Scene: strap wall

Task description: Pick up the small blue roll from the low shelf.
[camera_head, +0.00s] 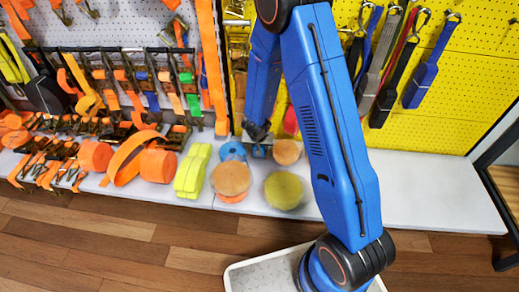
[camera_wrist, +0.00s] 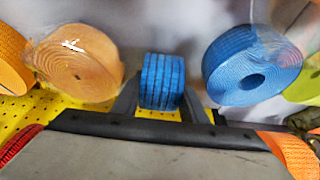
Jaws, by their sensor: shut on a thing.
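The small blue roll (camera_wrist: 162,82) stands between the two dark fingers of my gripper (camera_wrist: 161,98) in the wrist view. The fingers are shut on its sides. In the head view my gripper (camera_head: 258,138) points down at the back of the low white shelf (camera_head: 425,188), among other rolls. The small roll is hard to make out there. A larger blue roll (camera_wrist: 252,66) lies to the right in the wrist view, apart from the fingers; it also shows left of the gripper in the head view (camera_head: 232,151).
An orange roll (camera_wrist: 77,62) is close on the left in the wrist view. In front of the gripper are a tan-orange roll (camera_head: 230,179) and an olive-yellow roll (camera_head: 284,190). Straps (camera_head: 428,68) hang on the yellow pegboard. The shelf's right part is clear.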

